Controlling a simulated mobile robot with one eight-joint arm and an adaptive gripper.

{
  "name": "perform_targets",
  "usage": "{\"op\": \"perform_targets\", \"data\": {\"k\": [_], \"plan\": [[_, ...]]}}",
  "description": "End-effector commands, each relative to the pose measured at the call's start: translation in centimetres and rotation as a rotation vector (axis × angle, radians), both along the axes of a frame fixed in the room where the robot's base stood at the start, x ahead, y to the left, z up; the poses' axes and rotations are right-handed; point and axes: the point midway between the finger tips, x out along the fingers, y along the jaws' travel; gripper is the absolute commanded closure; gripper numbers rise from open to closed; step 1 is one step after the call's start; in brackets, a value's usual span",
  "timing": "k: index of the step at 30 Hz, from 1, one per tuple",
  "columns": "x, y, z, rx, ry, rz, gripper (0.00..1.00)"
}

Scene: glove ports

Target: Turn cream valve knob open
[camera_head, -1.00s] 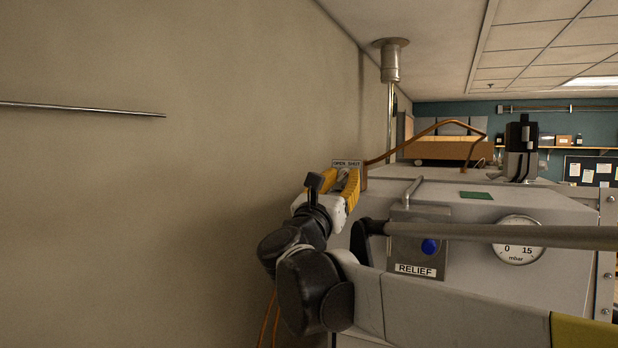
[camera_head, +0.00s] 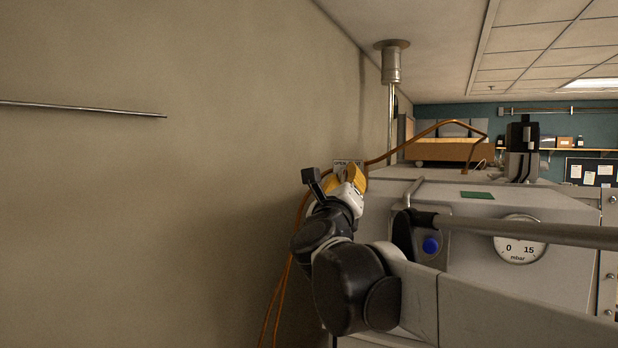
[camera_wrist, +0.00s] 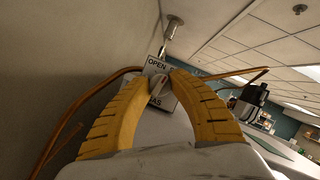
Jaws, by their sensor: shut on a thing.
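The cream valve knob (camera_wrist: 158,88) shows in the wrist view between my two yellow fingers, in front of a white label plate (camera_wrist: 156,64) reading "OPEN" at the top and "GAS" at the bottom. My gripper (camera_wrist: 159,80) is shut on the knob, with a fingertip on each side of it. In the head view my gripper (camera_head: 350,180) is at the left back corner of the grey box, in front of the label plate (camera_head: 346,163). The knob is hidden there behind the fingers.
A grey box (camera_head: 480,208) with a pressure gauge (camera_head: 520,240) and a blue button (camera_head: 430,246) stands to the right. A bare wall (camera_head: 150,220) is at the left.

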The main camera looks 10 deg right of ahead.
Motion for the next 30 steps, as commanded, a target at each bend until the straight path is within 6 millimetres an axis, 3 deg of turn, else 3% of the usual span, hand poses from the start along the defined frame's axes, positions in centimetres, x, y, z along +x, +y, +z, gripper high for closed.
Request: {"op": "perform_targets", "data": {"k": [21, 22, 24, 30], "plan": [[0.03, -0.01, 0.18, -0.070, 0.048, -0.001, 1.00], [0.03, -0.01, 0.18, -0.070, 0.048, -0.001, 0.66], [0.03, -0.01, 0.16, -0.070, 0.048, -0.001, 0.52], [0.02, -0.01, 0.08, -0.068, 0.049, -0.001, 0.52]]}}
